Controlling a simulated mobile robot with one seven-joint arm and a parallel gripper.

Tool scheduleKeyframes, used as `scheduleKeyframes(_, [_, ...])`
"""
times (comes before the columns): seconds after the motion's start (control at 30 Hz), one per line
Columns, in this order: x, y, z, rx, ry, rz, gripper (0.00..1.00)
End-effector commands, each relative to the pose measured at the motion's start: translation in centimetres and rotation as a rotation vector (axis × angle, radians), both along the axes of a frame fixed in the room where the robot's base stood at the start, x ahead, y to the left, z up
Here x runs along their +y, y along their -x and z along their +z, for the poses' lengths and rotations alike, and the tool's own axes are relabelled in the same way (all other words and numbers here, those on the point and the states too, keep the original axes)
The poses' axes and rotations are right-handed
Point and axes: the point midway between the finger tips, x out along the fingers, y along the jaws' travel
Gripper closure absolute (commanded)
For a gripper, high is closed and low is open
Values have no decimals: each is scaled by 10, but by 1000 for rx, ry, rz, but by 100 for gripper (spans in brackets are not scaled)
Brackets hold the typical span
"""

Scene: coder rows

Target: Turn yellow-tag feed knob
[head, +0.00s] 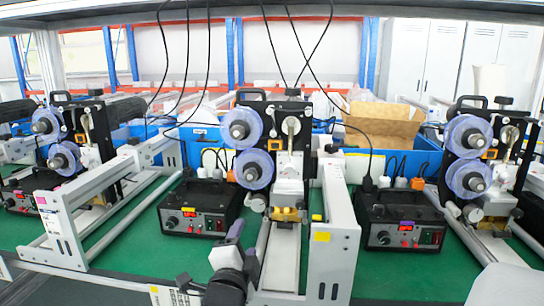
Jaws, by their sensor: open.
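The control box with a yellow tag (188,212) stands on the green bench at centre left. My gripper (188,284) is low in the picture, in front of and below this box and apart from the knob. It is open, with nothing seen between its fingers, which look small and dark. The knob's exact angle is too small to read.
A similar box with a purple tag (407,223) stands at the right, another box (22,197) at far left. Coder machines with clear reels (247,127) and white rail frames (335,245) flank the boxes. Cables hang from above. Green bench (165,252) is bare before the middle box.

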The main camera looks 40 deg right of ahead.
Motion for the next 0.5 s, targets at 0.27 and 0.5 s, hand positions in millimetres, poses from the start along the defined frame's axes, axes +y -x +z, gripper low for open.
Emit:
scheduleKeyframes(0.27, [-4, 0, 13, 86, 87, -12, 40])
scheduleKeyframes(0.5, [-11, -1, 31, 520, 469, -36, 40])
